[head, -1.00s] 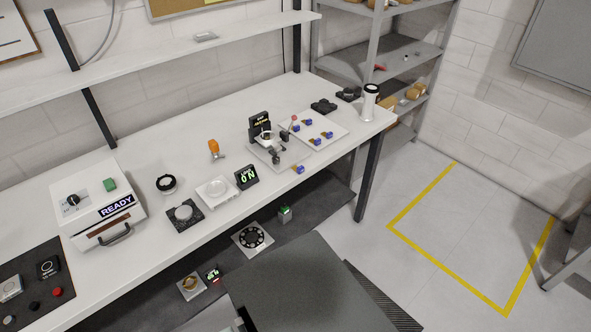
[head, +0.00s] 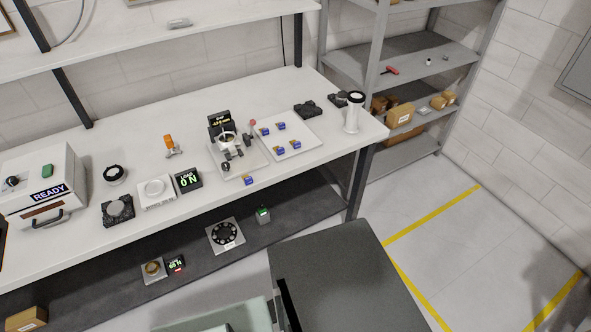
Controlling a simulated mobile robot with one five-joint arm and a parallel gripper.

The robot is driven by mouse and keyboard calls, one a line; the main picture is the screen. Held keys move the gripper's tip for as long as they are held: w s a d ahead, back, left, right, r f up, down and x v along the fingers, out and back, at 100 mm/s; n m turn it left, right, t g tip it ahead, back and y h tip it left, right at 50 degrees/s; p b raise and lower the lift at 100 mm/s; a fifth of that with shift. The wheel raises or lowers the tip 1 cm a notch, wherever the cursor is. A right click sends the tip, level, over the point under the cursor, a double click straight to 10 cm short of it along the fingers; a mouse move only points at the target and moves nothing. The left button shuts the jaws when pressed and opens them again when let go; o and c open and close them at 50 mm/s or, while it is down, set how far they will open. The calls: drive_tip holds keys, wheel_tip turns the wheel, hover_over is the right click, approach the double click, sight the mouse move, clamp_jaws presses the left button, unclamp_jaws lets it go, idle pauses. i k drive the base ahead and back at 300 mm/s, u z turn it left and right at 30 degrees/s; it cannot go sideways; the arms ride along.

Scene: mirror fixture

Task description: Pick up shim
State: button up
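No thing in view is plainly recognisable as the shim, since the small parts are too small to tell. Several small blue-and-brown pieces lie on a white tray (head: 306,150) on the workbench. A measuring fixture (head: 229,143) with a dark display stands on a pale plate left of the tray. My gripper is not in view.
The white workbench (head: 75,224) carries a box marked READY (head: 45,172), a display reading 0 N (head: 188,180) and a white cylinder (head: 352,113). Its dark lower shelf (head: 110,272) holds devices. A grey rack (head: 425,62) stands behind right. Yellow-marked floor (head: 430,212) is clear.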

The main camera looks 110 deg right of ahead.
sight(247, 180)
drive_tip(key=z, duration=0.05)
drive_tip(key=k, duration=0.8)
drive_tip(key=z, duration=0.75)
